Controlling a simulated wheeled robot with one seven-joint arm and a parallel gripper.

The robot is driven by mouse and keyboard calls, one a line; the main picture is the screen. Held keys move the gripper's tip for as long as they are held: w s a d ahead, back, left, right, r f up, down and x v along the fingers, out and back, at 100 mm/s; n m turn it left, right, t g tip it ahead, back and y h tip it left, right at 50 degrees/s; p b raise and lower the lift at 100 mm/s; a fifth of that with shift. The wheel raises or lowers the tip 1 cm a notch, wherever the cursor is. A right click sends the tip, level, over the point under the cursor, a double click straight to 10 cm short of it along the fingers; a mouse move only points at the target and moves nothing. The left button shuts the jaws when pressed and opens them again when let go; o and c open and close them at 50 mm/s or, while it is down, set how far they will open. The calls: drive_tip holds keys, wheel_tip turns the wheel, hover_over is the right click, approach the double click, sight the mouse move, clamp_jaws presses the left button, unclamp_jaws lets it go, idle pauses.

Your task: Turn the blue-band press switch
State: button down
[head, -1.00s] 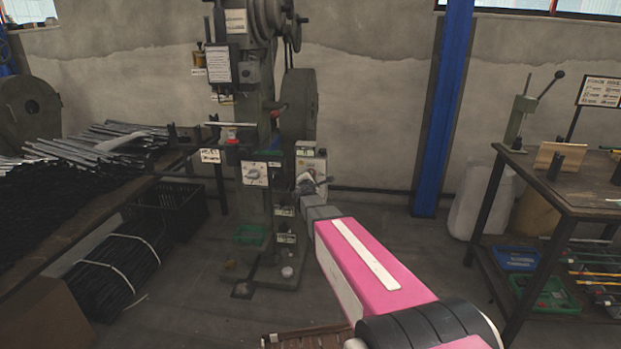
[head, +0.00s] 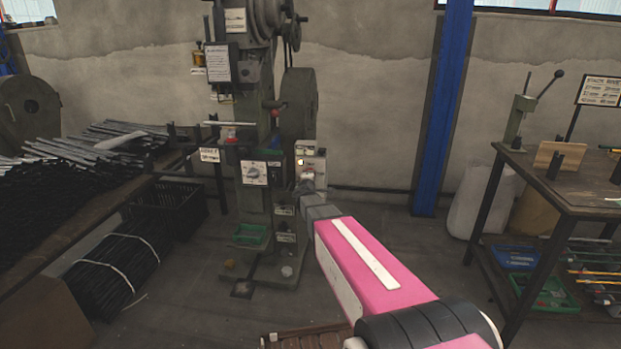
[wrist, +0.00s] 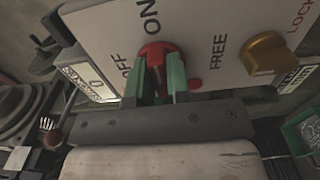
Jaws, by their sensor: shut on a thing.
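The press (head: 258,100) stands against the back wall in the head view, with a pale control box (head: 314,160) on its right side. In the wrist view, a red switch knob (wrist: 155,50) sits on a white panel (wrist: 205,25) between the words OFF and ON. My gripper (wrist: 156,82) has its green fingers on both sides of this knob and is shut on it. The knob's grip runs up the picture, roughly toward ON. In the head view my gripper (head: 307,186) is at the box and covers its lower part. I cannot make out a blue band.
A brass knob (wrist: 266,54) marked FREE and LOCK is right of the red knob. A bench with metal rods (head: 90,150) is at left, a dark worktable (head: 580,195) at right. A blue post (head: 444,110) stands behind. The floor between press and worktable is partly clear.

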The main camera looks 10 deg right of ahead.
idle(0.3)
drive_tip(key=c, duration=1.1)
unclamp_jaws()
drive_tip(key=shift+s, duration=0.15)
drive_tip(key=v, duration=1)
drive_tip(key=shift+s+a, duration=0.1)
drive_tip(key=shift+s, duration=0.2)
